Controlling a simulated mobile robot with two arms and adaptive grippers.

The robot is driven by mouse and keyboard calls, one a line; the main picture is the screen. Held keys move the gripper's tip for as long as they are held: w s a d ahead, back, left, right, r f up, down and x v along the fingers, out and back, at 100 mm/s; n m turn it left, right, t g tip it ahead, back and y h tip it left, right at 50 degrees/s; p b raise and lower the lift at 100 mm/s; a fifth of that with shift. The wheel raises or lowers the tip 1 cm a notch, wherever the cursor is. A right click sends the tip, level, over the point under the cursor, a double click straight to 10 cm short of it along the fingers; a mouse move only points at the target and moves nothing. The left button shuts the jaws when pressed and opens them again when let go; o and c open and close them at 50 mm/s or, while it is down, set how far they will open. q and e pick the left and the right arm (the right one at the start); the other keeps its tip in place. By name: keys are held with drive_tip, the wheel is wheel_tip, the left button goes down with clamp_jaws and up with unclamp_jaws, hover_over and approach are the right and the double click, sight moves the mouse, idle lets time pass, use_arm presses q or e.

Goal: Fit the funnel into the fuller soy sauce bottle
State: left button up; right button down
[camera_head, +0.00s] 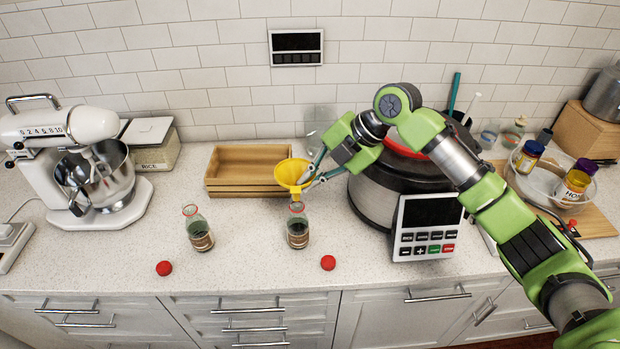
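A yellow funnel (290,173) is upright above the right soy sauce bottle (298,233), its narrow end at or just over the bottle's mouth. I cannot tell whether the spout is inside the neck. My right gripper (308,182) reaches in from the right, its fingers shut on the funnel's right side. A second, similar bottle (200,232) stands open to the left. Both hold dark liquid and carry brown labels; I cannot tell the levels apart with certainty. My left gripper is not in view.
Red caps lie in front of the left bottle (164,268) and right bottle (328,262). A wooden box (240,180) stands behind the bottles. A dark cooker (372,196) stands close under my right arm. A stand mixer (70,160) is at left. The counter between the bottles is clear.

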drive_tip(key=shift+f+b, duration=1.2)
drive_tip(key=shift+f, duration=0.95)
drive_tip(key=c, duration=2.2)
unclamp_jaws()
drive_tip(key=v, duration=1.2)
